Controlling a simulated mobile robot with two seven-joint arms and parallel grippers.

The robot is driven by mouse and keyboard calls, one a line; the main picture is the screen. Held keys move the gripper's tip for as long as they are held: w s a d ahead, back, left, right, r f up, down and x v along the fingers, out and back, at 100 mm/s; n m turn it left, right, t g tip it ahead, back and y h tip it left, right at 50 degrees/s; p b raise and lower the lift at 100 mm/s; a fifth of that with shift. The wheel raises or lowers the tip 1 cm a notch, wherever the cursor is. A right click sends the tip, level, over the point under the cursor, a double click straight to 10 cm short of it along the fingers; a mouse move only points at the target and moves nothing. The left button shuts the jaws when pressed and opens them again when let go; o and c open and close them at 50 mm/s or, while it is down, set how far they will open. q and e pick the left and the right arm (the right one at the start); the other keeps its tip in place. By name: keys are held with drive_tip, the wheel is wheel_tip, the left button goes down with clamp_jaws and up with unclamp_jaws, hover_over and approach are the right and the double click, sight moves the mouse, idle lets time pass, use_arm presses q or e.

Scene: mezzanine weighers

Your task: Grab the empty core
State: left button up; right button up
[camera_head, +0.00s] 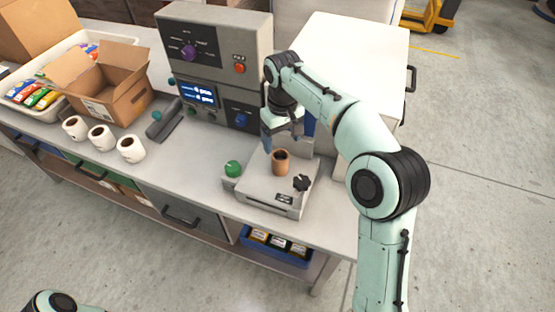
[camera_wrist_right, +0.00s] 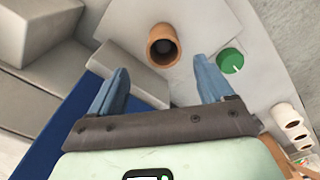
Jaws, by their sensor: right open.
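The empty core (camera_head: 281,162) is a short brown cardboard tube standing upright on the light grey weigher (camera_head: 262,186). In the right wrist view the core (camera_wrist_right: 163,46) shows its hollow opening, a little beyond and between the fingertips. My right gripper (camera_head: 283,140) is just behind and above the core in the head view, not touching it. In the wrist view its two blue fingers (camera_wrist_right: 163,82) are wide apart with nothing between them. Of my left arm only a piece shows at the bottom left of the head view; its gripper is out of view.
A grey control box (camera_head: 215,60) stands behind. Three white rolls (camera_head: 102,138), an open cardboard box (camera_head: 105,85) and a tray of packets (camera_head: 22,100) are at the left. The counter front is mostly clear.

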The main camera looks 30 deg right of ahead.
sight(281, 161)
wheel_tip(281, 161, down, 4)
drive_tip(key=shift+s+f+b, duration=0.15)
drive_tip(key=shift+b, duration=0.2)
drive_tip(key=shift+f, duration=0.5)
drive_tip(key=f, duration=0.3)
drive_tip(key=shift+s+a+f+b, duration=0.15)
drive_tip(key=shift+a+f+b, duration=0.15)
drive_tip(key=shift+b, duration=0.1)
drive_tip(key=shift+f, duration=0.5)
use_arm(q)
drive_tip(key=shift+s+f, duration=0.3)
drive_tip(key=shift+f, duration=0.3)
drive_tip(key=shift+s+f, duration=0.25)
drive_tip(key=shift+f, duration=0.3)
use_arm(e)
drive_tip(key=c, duration=1.1)
